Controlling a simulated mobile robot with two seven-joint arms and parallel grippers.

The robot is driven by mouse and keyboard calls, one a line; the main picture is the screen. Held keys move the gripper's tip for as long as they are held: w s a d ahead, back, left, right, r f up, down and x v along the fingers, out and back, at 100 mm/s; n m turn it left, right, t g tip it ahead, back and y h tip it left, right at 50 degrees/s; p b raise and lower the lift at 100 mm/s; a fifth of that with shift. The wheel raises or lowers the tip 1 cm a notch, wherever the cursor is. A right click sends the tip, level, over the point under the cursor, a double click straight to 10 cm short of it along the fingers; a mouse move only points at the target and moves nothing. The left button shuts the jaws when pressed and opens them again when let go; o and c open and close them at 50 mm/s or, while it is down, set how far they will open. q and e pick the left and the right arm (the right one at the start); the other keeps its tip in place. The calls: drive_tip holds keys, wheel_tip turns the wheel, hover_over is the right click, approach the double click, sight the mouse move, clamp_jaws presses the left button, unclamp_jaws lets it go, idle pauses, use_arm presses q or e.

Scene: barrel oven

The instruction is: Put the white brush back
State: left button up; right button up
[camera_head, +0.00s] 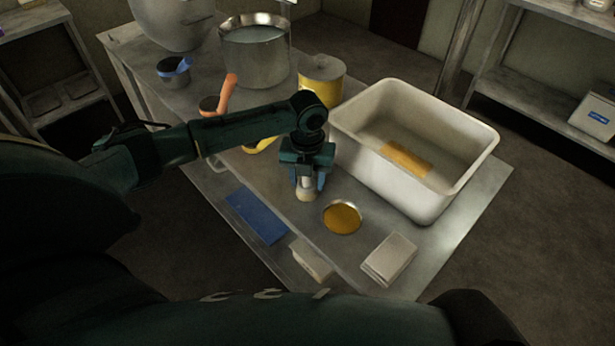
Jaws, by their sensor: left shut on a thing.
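My left gripper (308,172) points down over the metal table, left of the white tub. It is shut on a small pale object that looks like the white brush (307,189); the fingers hide its upper part. The brush's lower end is close to the tabletop, and I cannot tell whether it touches. A round dish (342,217) with orange-yellow contents sits just below and right of it. My right gripper is not in view.
A white tub (464,183) holding a yellow block (405,160) stands at the right. A blue slab (257,215), a pale block (312,260) and a grey-white block (390,257) lie near the front. A steel pot (255,60) and yellow canister (322,75) stand behind.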

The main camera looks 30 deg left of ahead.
use_arm(q)
drive_tip(key=o, duration=1)
drive_tip(key=shift+f, duration=0.1)
drive_tip(key=shift+c, duration=0.2)
wheel_tip(320, 180, up, 12)
drive_tip(key=shift+r, duration=0.2)
drive_tip(key=shift+d+f, duration=0.1)
